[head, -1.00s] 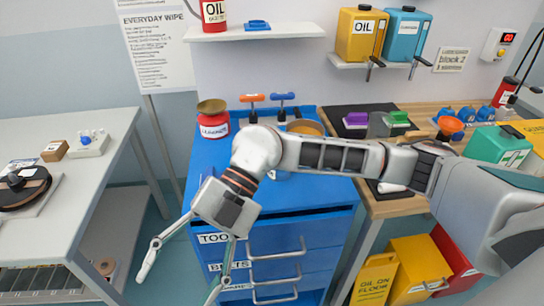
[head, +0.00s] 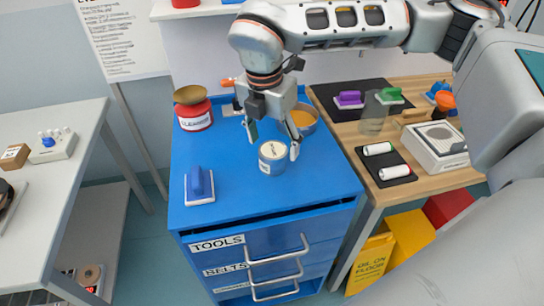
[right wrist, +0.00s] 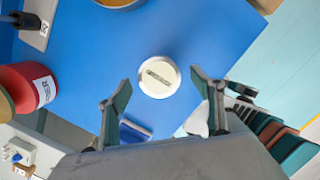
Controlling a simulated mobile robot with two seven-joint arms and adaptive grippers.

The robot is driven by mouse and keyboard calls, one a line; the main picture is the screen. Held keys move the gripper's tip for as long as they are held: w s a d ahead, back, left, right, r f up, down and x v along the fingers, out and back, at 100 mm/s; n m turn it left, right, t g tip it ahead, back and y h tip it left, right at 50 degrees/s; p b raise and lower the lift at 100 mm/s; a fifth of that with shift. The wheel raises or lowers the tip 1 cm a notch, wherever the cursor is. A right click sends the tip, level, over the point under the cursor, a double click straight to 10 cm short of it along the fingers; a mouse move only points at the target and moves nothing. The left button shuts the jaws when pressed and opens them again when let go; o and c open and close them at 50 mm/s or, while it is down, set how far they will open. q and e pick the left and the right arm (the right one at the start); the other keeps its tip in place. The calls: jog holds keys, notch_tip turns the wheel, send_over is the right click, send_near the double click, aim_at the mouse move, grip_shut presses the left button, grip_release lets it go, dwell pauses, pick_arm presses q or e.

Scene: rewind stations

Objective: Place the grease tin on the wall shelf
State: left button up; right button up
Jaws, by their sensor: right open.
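A small round tin with a cream lid and a blue-grey side (head: 271,166), which I take for the grease tin, stands upright on the blue tool cabinet top (head: 240,180). Its lid label is too small to read. It also shows in the right wrist view, its lid (right wrist: 158,77) between and beyond the fingertips. My right gripper (head: 273,142) is open and points down, its fingers to either side of the tin in the picture. I cannot tell whether they touch it. The wall shelf (head: 215,11) shows only in part at the top edge. My left gripper is not in view.
A red tin with a brass bowl-like top (head: 194,115) stands at the cabinet's back left. An orange-filled bowl (head: 305,118) is close behind the tin. A blue-handled block (head: 199,186) lies front left. A red can (head: 186,3) stands on the shelf's left part.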

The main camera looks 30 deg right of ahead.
aim_at(272, 150)
notch_tip(272, 150, down, 5)
jog(key=shift+w+d+f, duration=0.1)
jog(key=shift+w, duration=0.05)
jog(key=c, duration=1.4)
